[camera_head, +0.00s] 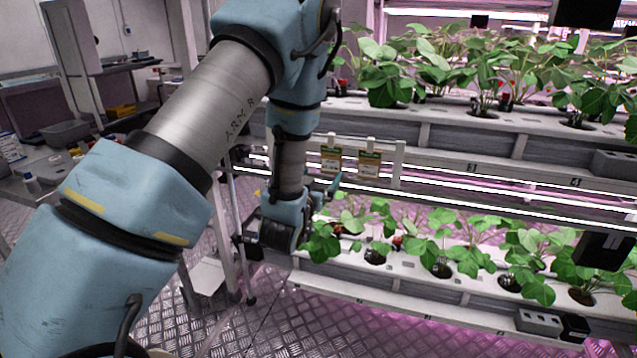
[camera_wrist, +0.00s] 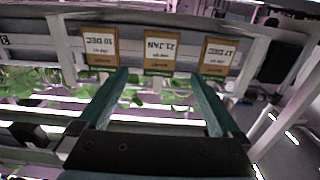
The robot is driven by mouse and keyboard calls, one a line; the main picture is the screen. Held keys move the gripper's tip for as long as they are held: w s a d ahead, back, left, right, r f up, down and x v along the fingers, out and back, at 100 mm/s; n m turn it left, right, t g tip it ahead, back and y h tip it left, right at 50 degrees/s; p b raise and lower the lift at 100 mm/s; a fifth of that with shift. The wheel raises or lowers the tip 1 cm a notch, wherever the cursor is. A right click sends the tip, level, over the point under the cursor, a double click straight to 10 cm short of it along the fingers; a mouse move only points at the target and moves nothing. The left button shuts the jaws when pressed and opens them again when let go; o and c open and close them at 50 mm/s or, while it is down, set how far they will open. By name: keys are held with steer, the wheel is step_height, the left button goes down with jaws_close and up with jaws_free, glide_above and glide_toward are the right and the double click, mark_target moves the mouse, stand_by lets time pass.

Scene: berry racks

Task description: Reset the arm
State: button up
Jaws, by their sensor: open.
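My arm reaches from the lower left of the head view to the left end of the plant rack. My gripper (camera_head: 333,188) is partly hidden by its own wrist there, with one green fingertip showing below the tags. In the wrist view my gripper (camera_wrist: 160,76) is open, its two green fingers wide apart with nothing between them. Beyond the fingertips hang a 10 DEC tag (camera_wrist: 100,46), a 21 JAN tag (camera_wrist: 160,50) and a 17 DEC tag (camera_wrist: 216,56), all upside down. The head view shows two tags (camera_head: 331,160) (camera_head: 369,164).
An upper trough (camera_head: 450,118) and a lower trough (camera_head: 400,268) hold leafy strawberry plants, close to my gripper. A rack post (camera_head: 228,225) stands left of my wrist. A cluttered bench (camera_head: 40,185) is at the far left. Open metal floor (camera_head: 200,325) lies below.

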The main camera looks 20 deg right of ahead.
steer(key=w+a+n+g+y+p, duration=0.1)
steer(key=a+n+y, duration=0.15)
steer(key=a, duration=0.45)
steer(key=w+a+n+g+y, duration=0.15)
steer(key=a+y, duration=0.25)
steer(key=a, duration=0.4)
steer(key=w+a+n+g+y+p, duration=0.1)
steer(key=a+g+y, duration=0.15)
steer(key=a, duration=0.45)
steer(key=s+a+r+n+g+y, duration=0.1)
steer(key=s+a+r+g, duration=0.1)
steer(key=s+a, duration=0.5)
steer(key=s+a+r+n+g+y, duration=0.1)
steer(key=s+a+g, duration=0.3)
steer(key=s+a, duration=0.4)
steer(key=shift+s+a+r+g+y, duration=0.3)
steer(key=shift+r+y, duration=0.2)
steer(key=shift+r, duration=0.3)
steer(key=shift+w, duration=0.1)
